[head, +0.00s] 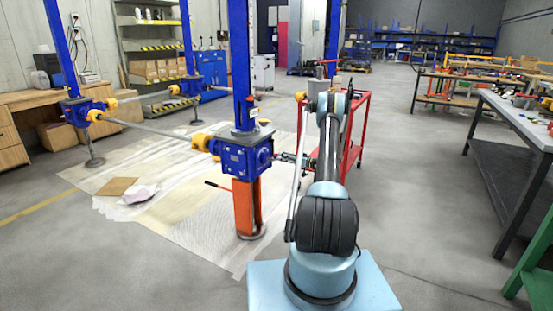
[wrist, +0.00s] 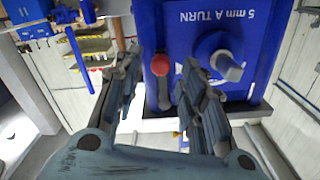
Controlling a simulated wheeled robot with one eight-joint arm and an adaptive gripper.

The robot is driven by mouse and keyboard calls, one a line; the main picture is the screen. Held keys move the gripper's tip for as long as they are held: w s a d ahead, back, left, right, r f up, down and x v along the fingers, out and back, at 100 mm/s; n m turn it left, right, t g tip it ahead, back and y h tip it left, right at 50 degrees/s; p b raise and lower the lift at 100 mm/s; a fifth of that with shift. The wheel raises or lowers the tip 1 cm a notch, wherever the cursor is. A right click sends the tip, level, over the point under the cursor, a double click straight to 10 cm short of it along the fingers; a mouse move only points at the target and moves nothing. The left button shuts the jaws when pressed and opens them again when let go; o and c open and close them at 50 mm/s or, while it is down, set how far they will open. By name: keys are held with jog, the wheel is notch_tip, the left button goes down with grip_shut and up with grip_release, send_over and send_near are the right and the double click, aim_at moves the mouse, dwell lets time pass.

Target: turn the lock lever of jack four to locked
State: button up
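A blue jack gearbox (head: 247,157) stands on an orange tube (head: 248,208) left of my arm. In the wrist view its blue face (wrist: 205,20) fills the upper right and reads "5 mm A TURN". A short grey lever (wrist: 164,97) with a round red knob (wrist: 160,65) is on this face, beside a round blue boss with a grey shaft (wrist: 228,66). My gripper (wrist: 161,72) is open, with one finger on each side of the lever. I cannot tell whether either finger touches it. In the head view my gripper (head: 287,158) is at the gearbox's right side. No jack number is readable.
Shafts with yellow couplings (head: 204,142) link the gearbox to other jacks (head: 84,111) at the left. A red cart (head: 354,135) stands close behind my arm. A workbench (head: 520,122) is at the right. Floor between cart and bench is clear.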

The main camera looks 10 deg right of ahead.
jog(key=shift+x, duration=2.55)
jog(key=shift+c, duration=0.2)
